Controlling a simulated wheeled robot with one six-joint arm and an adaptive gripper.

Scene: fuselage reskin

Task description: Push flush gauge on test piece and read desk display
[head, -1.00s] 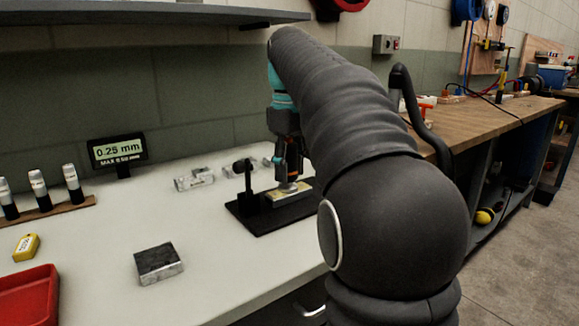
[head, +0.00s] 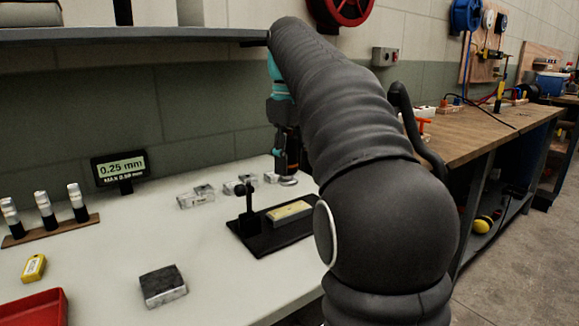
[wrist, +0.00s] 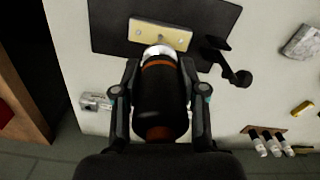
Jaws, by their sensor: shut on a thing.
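My gripper (wrist: 160,76) is shut on the flush gauge (wrist: 160,98), a dark cylinder with orange bands and a pale foot. In the head view the gauge (head: 289,165) is held upright behind the test piece (head: 289,210), apart from it. The test piece is a pale yellow plate lying on a black stand (head: 262,240) with a short post. In the wrist view the plate (wrist: 162,34) lies just beyond the gauge's foot. The desk display (head: 120,168) reads 0.25 mm, with a small MAX line below that is hard to read. My arm hides part of the gripper in the head view.
Several small metal blocks (head: 196,198) lie behind the stand. A dark-topped block (head: 162,286), a yellow tag (head: 33,267), a red tray (head: 30,308) and a rack of cylinders (head: 46,229) are on the left. A shelf (head: 130,36) hangs above.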

